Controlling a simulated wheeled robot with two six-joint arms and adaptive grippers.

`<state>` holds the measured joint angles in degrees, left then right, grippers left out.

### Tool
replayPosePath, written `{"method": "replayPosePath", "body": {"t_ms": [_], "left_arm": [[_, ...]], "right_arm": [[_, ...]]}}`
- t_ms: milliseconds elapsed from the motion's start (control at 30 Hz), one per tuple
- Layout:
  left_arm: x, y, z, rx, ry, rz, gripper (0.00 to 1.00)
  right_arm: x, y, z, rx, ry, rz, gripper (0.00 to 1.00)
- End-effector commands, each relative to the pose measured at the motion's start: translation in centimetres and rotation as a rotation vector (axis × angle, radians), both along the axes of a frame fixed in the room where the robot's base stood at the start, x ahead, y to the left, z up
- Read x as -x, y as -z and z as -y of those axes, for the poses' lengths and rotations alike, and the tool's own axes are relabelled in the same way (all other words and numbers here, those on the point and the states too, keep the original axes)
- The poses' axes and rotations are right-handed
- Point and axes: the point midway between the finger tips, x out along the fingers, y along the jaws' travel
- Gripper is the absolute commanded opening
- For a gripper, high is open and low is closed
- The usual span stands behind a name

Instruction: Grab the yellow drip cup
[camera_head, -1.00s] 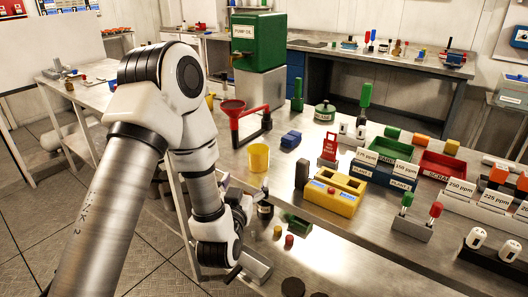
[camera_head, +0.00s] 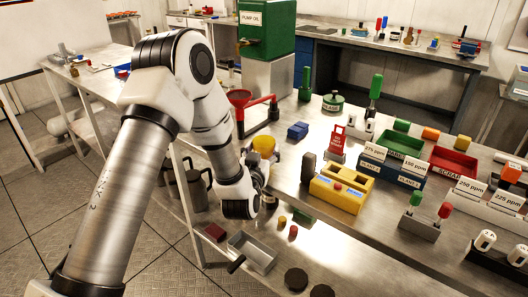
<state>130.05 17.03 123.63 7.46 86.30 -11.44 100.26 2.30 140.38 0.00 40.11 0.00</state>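The yellow drip cup (camera_head: 264,144) stands near the front edge of the steel bench, to the right of the red funnel stand. Only its upper part shows clearly. My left gripper (camera_head: 262,160) is right at the cup, its dark fingers covering the cup's lower part from the front left. The fingers are too small and too hidden to tell whether they are closed on it. My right gripper is not in view.
A red funnel on a stand (camera_head: 268,112) is close behind the cup. Blue blocks (camera_head: 297,131) and a yellow two-slot box (camera_head: 340,191) sit to the right. A grey tray (camera_head: 252,252) lies on the lower shelf.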

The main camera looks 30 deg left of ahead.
Motion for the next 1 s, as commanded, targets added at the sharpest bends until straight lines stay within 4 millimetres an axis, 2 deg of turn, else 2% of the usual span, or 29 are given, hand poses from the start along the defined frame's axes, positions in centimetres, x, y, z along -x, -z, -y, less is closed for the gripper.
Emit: {"method": "replayPosePath", "body": {"t_ms": [33, 67, 367, 467, 800, 900, 1000], "left_arm": [[0.0, 0.0, 0.0, 0.0, 0.0, 0.0, 0.37], [0.0, 0.0, 0.0, 0.0, 0.0, 0.0, 0.27], [0.0, 0.0, 0.0, 0.0, 0.0, -0.001, 0.26], [0.0, -0.7, 0.0, 0.001, -0.001, 0.001, 0.26], [0.0, -8.4, 0.0, 0.001, -0.001, 0.005, 0.26], [0.0, -9.7, 0.0, 0.0, -0.002, 0.002, 0.26], [0.0, -10.1, 0.0, 0.001, -0.001, 0.0, 0.26]], "right_arm": [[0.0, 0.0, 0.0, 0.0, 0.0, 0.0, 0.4], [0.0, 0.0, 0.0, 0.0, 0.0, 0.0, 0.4], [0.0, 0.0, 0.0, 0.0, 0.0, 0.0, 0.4], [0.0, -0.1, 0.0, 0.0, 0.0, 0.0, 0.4], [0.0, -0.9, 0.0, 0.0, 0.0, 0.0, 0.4], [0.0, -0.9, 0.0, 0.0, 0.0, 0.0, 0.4], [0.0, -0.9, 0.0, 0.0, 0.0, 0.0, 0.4]]}}
